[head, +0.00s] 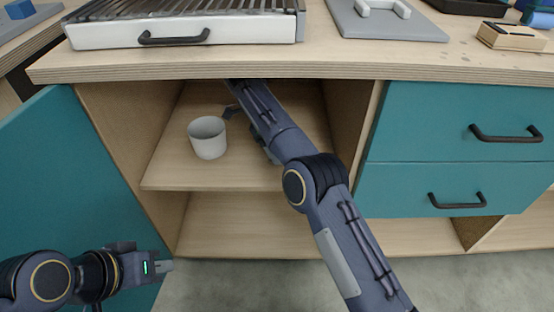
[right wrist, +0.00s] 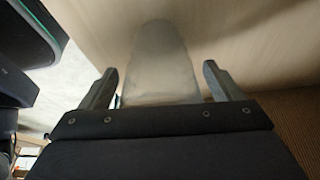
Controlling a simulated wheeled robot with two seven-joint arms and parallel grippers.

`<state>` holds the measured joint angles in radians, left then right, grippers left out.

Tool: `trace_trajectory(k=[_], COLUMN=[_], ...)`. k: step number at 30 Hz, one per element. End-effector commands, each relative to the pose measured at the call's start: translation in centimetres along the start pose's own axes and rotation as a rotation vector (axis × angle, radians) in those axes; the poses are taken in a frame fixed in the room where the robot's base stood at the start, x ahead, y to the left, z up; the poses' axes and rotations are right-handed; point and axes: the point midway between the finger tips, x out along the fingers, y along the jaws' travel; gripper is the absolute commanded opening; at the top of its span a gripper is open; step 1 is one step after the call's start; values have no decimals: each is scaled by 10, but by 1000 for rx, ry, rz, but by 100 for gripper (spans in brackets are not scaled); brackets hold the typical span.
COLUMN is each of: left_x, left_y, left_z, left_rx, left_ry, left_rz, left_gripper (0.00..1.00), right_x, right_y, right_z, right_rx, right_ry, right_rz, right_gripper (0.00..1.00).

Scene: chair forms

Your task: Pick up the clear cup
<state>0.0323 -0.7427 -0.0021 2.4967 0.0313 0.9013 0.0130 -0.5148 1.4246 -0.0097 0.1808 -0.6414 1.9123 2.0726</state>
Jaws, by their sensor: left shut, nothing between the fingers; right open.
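The clear cup (head: 208,140) looks pale grey and see-through. It stands upright on the upper shelf of the open cabinet, toward its left side. My right arm reaches into the cabinet, and its gripper is partly hidden under the countertop, with a dark finger just right of the cup's rim. In the right wrist view, my right gripper (right wrist: 159,67) is open, and the cup (right wrist: 160,45) shows in the gap between its fingers. I cannot tell how deep it sits there. My left gripper (head: 160,267) is shut and empty at lower left, by the cabinet door.
The teal door (head: 60,180) stands open on the left. The shelf (head: 180,175) has bare wood around the cup. The countertop edge (head: 330,72) overhangs the cabinet, with a grill tray (head: 230,32) on top. Teal drawers (head: 460,125) are on the right.

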Motion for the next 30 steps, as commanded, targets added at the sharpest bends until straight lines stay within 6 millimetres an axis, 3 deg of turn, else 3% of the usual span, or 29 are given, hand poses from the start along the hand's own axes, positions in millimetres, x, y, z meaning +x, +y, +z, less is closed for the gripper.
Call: trace_trajectory(k=[3, 12, 21, 30], left_x=[11, 11, 11, 11], left_y=[-5, -5, -5, -5], left_z=[6, 5, 5, 5], left_rx=[0, 0, 0, 0], left_ry=[0, 1, 0, 0], left_rz=[0, 0, 0, 0], left_gripper=[0, 0, 0, 0], right_x=[10, 10, 10, 10], right_y=[0, 0, 0, 0], right_z=[1, -1, 0, 0], right_rx=[1, 1, 0, 0], right_ry=[-1, 0, 0, 0], right_rz=[0, -1, -1, -1], right_gripper=[86, 86, 48, 47])
